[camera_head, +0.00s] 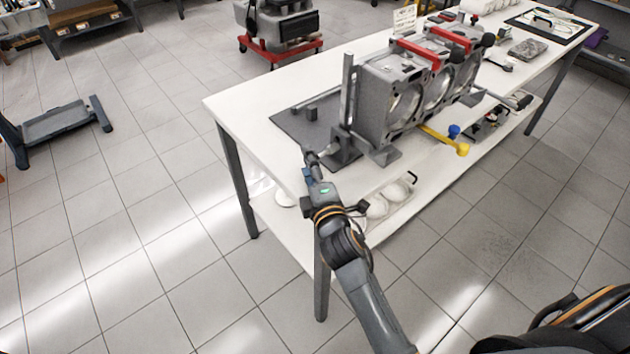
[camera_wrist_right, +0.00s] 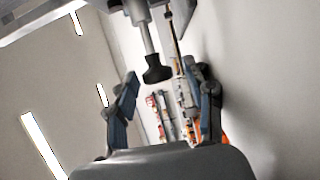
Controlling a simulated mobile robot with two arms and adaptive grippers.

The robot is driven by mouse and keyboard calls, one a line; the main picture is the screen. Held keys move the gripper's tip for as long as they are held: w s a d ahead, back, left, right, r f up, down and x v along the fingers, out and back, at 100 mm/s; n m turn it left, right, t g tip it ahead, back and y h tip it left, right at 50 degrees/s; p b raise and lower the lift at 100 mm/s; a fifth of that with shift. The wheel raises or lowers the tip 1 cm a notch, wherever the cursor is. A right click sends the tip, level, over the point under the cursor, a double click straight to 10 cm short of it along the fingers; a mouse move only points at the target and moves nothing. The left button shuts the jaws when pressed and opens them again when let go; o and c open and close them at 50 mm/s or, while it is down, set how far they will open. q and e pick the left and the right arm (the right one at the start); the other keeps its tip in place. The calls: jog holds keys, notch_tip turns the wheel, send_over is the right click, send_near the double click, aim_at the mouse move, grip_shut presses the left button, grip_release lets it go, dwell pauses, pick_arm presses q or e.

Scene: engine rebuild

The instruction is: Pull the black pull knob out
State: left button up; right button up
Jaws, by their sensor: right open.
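The black pull knob (camera_wrist_right: 157,72) hangs at the end of a grey shaft in the right wrist view. It shows between the tips of my right gripper (camera_wrist_right: 161,84), with a gap on both sides. The fingers are open and hold nothing. In the head view my right gripper (camera_head: 310,160) is at the near end of the engine fixture, beside its dark base bracket (camera_head: 343,148). I cannot clearly make out the knob there. The grey engine block (camera_head: 385,100) stands upright on the white table (camera_head: 250,98). My left gripper is not in view.
Red clamps (camera_head: 418,50) sit on top of the block. A red wheeled stand (camera_head: 281,50) is behind.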

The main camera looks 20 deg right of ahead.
jog(key=s, duration=0.7)
jog(key=s+a, duration=0.1)
jog(key=s, duration=0.3)
jog(key=shift+d, duration=0.1)
